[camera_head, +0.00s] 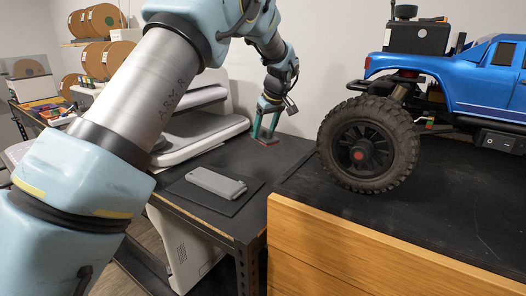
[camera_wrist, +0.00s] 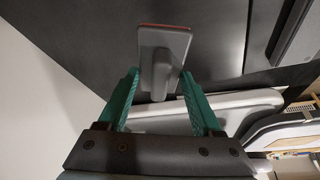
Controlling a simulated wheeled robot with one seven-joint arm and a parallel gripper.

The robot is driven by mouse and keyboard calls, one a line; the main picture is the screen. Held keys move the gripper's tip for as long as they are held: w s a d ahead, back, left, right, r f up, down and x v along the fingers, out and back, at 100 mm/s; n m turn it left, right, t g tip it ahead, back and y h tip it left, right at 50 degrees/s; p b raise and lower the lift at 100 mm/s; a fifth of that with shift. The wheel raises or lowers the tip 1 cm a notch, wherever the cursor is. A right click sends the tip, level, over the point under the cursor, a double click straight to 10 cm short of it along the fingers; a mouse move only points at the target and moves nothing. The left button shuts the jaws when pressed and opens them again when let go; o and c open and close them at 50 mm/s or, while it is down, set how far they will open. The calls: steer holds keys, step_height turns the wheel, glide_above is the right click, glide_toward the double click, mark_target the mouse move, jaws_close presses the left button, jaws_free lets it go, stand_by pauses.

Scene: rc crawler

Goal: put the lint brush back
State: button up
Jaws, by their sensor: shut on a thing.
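The lint brush (camera_wrist: 164,42) is a grey piece with a flat, wider head edged in red and a narrower handle. In the wrist view its handle lies between the green fingers of my gripper (camera_wrist: 159,74), which is shut on it. In the head view my gripper (camera_head: 267,128) is at the back of the dark table, pointing down, with a bit of red low between its fingers. The brush is mostly hidden there, and I cannot tell whether it touches the tabletop.
A grey flat device (camera_head: 216,183) lies on a dark mat (camera_head: 190,189) at the table's front. A white-grey machine (camera_head: 195,130) stands to the left. A blue crawler truck (camera_head: 470,80) stands on the raised black-topped wooden bench (camera_head: 400,240) at right. Spools (camera_head: 95,58) sit at back left.

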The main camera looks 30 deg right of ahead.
step_height(320, 180, down, 6)
steer(key=shift+r+p, duration=0.1)
steer(key=shift+p, duration=0.9)
steer(key=shift+f, duration=0.4)
steer(key=shift+f, duration=0.1)
steer(key=shift+f, duration=0.15)
steer(key=o, duration=1.3)
